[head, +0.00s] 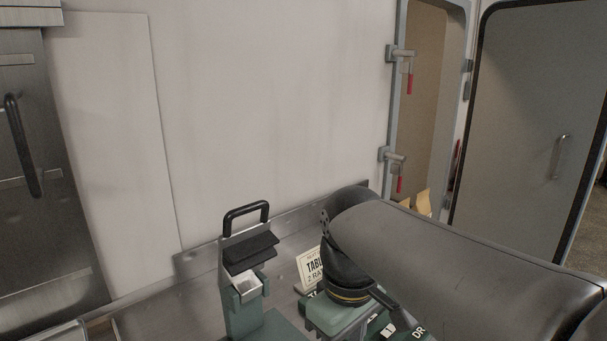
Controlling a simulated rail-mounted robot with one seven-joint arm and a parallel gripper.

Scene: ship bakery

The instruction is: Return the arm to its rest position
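My dark grey arm reaches in from the right edge and across the lower right of the head view. At its far end, a black part slopes down to a yellow-ringed black part just above a green block. I cannot make out any fingertips of my gripper there, so whether it is open or shut, or holds anything, does not show. The arm hides much of the counter behind and below it.
A green stand with a black handle (247,213) and a small metal cup (246,287) stands left of my arm. A white sign (311,267) leans behind the green block (330,316). The steel counter (200,290) runs along the wall. A grey door (530,130) is at right.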

